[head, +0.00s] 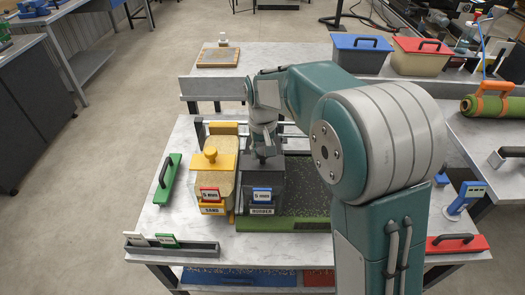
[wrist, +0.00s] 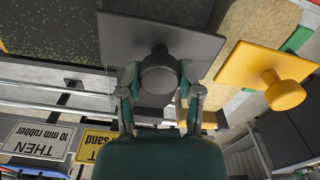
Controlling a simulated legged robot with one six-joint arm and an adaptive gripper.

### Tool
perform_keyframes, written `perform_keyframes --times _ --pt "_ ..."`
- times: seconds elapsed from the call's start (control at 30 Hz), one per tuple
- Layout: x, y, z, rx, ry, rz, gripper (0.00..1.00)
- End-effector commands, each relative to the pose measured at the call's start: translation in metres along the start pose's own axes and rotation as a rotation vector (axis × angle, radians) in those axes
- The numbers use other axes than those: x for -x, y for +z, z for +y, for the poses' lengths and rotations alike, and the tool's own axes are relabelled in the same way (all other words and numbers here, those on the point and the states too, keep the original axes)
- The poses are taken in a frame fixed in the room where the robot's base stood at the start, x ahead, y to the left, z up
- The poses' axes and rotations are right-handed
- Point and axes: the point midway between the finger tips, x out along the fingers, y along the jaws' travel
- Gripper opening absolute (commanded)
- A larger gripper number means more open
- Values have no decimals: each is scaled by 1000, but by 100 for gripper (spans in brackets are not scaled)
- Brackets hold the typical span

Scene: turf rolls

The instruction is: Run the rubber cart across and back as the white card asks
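The rubber cart (head: 264,190) is a dark box with a blue-framed tag and a RUBBER label, at the left end of the dark turf strip (head: 308,185). My gripper (head: 265,152) is over its top. In the wrist view its dark plate (wrist: 205,52) and round knob (wrist: 158,75) show, with my gripper's fingers (wrist: 159,88) on both sides of the knob. Whether they press on it is unclear. A pale card (wrist: 40,143) reads, upside down, "THEN 10 mm rubber"; a yellow card (wrist: 93,148) beside it mentions sand.
The yellow sand cart (head: 211,178) stands close on the left of the rubber cart. A green handled block (head: 168,180) lies farther left. A grey holder (head: 185,249) at the front left carries small white and green cards. The turf is clear to the right until my arm hides it.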

Motion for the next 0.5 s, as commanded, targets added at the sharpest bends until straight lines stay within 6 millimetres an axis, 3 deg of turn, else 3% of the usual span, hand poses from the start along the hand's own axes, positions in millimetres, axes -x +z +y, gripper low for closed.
perform_keyframes --times 0.27,0.5 --pt "-2 1 1 0 -2 -2 0" --pt "-3 6 21 -3 -1 -5 0"
